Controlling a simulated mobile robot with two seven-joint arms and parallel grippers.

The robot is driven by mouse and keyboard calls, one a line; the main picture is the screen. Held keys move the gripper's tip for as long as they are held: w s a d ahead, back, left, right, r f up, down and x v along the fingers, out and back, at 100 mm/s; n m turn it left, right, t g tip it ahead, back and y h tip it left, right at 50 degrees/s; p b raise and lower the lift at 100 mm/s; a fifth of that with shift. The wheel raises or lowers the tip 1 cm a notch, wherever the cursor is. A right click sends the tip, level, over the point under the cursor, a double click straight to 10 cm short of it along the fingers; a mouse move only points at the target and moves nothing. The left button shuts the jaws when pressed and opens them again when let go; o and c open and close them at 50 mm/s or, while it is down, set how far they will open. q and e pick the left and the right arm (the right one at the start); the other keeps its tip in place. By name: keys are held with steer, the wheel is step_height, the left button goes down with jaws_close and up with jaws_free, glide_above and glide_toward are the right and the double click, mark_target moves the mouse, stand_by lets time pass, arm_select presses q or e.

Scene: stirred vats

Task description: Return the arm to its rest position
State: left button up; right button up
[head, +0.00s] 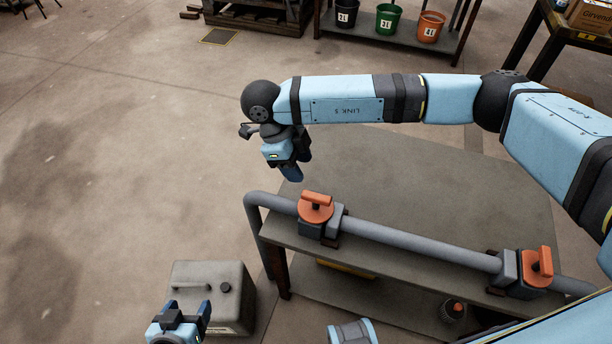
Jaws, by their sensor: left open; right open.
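My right arm reaches in from the right, stretched across the picture above the table. Its gripper (297,163) points down over the table's far left corner, open and empty, apart from the pipe and valves. My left gripper (188,314) is at the bottom edge, open and empty, in front of a grey canister; most of its arm is out of view. The grey pipe (415,239) runs along the table's near edge. It carries a left valve with an orange handle (316,206) and a right valve with an orange handle (541,263).
The grey table (440,180) has a bare top. A grey canister (235,277) stands on the floor to its left. A dark round item (452,310) sits on the lower shelf. Numbered buckets (386,19) stand on a shelf behind. The floor at left is clear.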

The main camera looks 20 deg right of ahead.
steer(key=shift+a+r, duration=0.15)
steer(key=shift+r, duration=0.2)
